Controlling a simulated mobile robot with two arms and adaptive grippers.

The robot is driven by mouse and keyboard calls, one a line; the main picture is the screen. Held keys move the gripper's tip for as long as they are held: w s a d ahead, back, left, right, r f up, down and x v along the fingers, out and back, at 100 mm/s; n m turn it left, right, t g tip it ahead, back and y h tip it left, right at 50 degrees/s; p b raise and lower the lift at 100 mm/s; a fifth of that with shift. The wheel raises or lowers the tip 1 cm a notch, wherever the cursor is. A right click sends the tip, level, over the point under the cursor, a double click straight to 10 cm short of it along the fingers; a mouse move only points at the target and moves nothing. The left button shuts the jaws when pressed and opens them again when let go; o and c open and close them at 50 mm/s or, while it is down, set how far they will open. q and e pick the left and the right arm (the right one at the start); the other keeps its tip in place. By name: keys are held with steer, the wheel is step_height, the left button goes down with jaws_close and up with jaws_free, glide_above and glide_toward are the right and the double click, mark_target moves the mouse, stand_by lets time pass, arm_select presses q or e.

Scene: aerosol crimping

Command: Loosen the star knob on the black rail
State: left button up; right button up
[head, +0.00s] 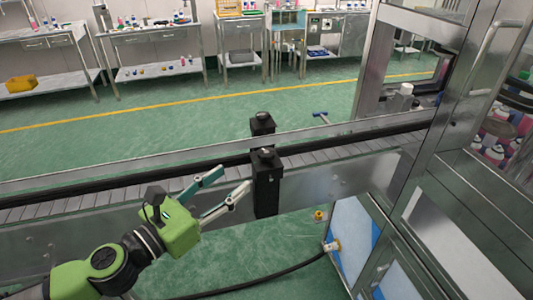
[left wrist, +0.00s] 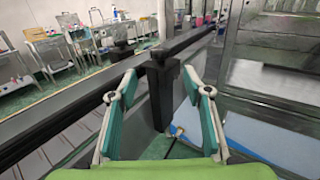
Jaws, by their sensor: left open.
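My right gripper is out of view.
A second black post (head: 262,123) stands on the far rail. The grey conveyor (head: 330,152) runs between. A metal machine cabinet (head: 460,200) closes off the right. A black hose (head: 265,277) lies low in front. Workbenches (head: 150,75) stand far back.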

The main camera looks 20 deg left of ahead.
mark_target(261, 156)
arm_select(q)
steer(key=p+x, duration=0.3)
steer(key=x, duration=0.9)
steer(key=shift+w+r, duration=0.15)
steer(key=shift+w+d+p, duration=0.3)
steer(key=shift+w, duration=0.25)
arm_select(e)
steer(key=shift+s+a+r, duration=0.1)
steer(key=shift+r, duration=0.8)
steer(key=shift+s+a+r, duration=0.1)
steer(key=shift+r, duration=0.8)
arm_select(q)
steer(key=shift+c, duration=0.3)
steer(key=c, duration=1.1)
